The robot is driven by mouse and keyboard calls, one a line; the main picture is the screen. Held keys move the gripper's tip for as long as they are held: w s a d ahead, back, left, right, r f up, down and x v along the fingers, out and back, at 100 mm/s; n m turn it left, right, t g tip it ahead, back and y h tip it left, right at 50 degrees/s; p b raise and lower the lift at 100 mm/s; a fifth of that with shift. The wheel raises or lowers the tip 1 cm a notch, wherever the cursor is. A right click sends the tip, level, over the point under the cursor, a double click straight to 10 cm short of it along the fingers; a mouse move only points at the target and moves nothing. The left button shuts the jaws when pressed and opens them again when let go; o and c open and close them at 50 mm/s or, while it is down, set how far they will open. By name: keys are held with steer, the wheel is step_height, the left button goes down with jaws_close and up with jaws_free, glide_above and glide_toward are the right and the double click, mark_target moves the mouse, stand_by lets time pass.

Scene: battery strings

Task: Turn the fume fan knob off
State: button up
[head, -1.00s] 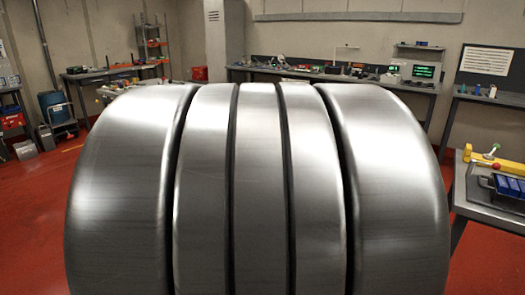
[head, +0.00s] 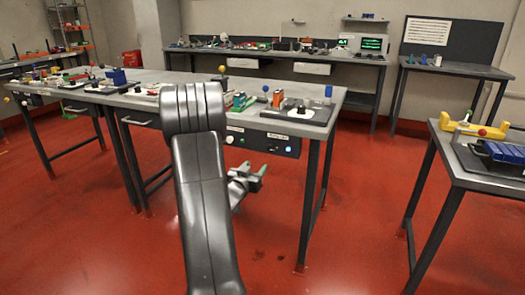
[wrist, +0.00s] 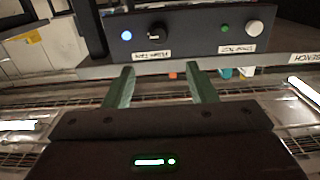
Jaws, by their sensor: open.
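The dark control panel (head: 262,141) is on the front of the middle bench, under its top. In the wrist view, the panel (wrist: 190,32) carries a black knob (wrist: 156,30) beside a lit blue lamp (wrist: 126,36). The label (wrist: 153,54) by the black knob seems to read fume fan, upside down. A white knob (wrist: 255,26) with a green lamp (wrist: 225,28) is to its right. My gripper (wrist: 162,77) is open and empty, its two green fingers pointing towards the panel, apart from the black knob. My gripper (head: 254,172) shows below the panel in the head view.
The bench top (head: 330,108) above the panel carries small items, including an orange cylinder (head: 277,98). A bench leg (head: 308,200) stands right of my gripper. A second table (head: 455,165) is at the right. The red floor is clear in front.

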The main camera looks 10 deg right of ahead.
mark_target(270, 149)
steer(key=x, duration=1.4)
steer(key=shift+s+d+r+b, duration=0.15)
steer(key=shift+b, duration=0.15)
steer(key=c, duration=1)
